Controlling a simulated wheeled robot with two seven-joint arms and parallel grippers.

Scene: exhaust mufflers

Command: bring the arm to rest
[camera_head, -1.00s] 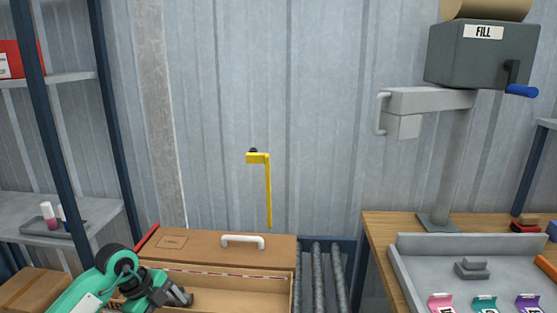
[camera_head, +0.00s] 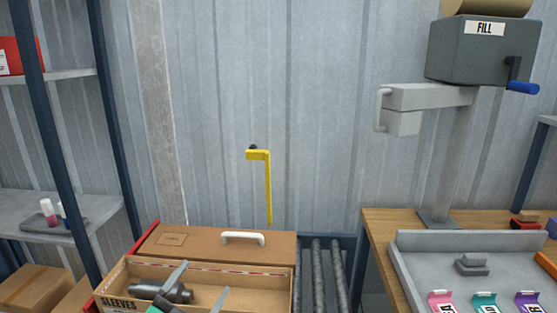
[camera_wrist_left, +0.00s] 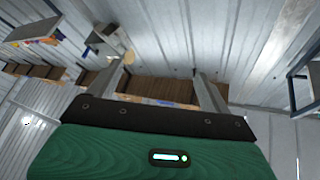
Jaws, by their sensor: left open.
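My left gripper (camera_head: 207,276) shows at the bottom edge of the head view, over the open cardboard box. Its two grey fingers point up and to the right and are spread apart. In the left wrist view the gripper (camera_wrist_left: 165,72) is open, with nothing between its fingers. Only a little green of my left arm shows in the head view; the rest is out of frame. My right gripper is not in view.
The cardboard box marked SLEEVES (camera_head: 118,302) holds a dark grey cylindrical part (camera_head: 145,291), partly behind a finger. A closed carton with a white handle (camera_head: 243,238) stands behind. Rollers (camera_head: 318,275) and a workbench (camera_head: 385,225) are right; a shelf (camera_head: 95,210) is left.

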